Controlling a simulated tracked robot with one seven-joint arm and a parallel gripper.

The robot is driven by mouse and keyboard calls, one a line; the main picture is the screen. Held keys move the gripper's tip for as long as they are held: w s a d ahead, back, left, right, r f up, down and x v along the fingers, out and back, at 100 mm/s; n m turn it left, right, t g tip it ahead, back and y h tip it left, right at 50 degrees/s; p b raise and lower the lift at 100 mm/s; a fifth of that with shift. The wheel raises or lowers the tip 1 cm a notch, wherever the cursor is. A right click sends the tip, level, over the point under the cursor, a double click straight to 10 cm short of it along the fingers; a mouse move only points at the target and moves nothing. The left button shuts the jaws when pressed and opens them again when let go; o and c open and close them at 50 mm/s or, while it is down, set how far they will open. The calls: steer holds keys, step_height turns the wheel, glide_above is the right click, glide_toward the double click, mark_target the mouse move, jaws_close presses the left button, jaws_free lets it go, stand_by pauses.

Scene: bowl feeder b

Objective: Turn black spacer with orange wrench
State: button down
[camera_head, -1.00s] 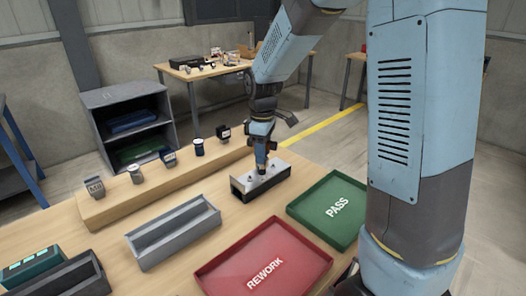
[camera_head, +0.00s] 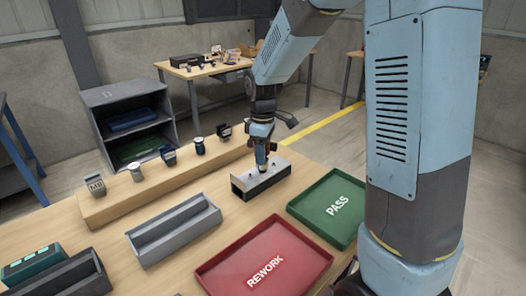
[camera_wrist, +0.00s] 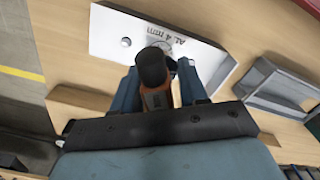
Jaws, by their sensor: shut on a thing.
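My gripper (camera_wrist: 158,88) is shut on the orange wrench (camera_wrist: 157,100), which has a dark rounded end and stands between the blue fingers. In the head view my gripper (camera_head: 261,156) is over the pale plate (camera_head: 250,182) of a dark-ended fixture, with the wrench's lower end at the plate. The plate (camera_wrist: 108,33) also shows in the wrist view, marked "AL 4 mm", with a round stud (camera_wrist: 126,42) at its left. A small round metallic part shows just beyond the wrench. I cannot make out the black spacer; the wrench and fingers cover that spot.
A red REWORK tray (camera_head: 225,270) and a green PASS tray (camera_head: 310,215) lie in front and to the right. A grey bin (camera_head: 175,232) stands left of the fixture. A wooden ledge (camera_head: 110,208) with several small parts runs behind.

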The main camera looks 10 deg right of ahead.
steer(key=shift+f, duration=0.5)
stand_by(0.5)
steer(key=shift+m, duration=1.1)
steer(key=shift+n, duration=0.6)
steer(key=shift+r, duration=0.1)
steer(key=shift+r, duration=2.4)
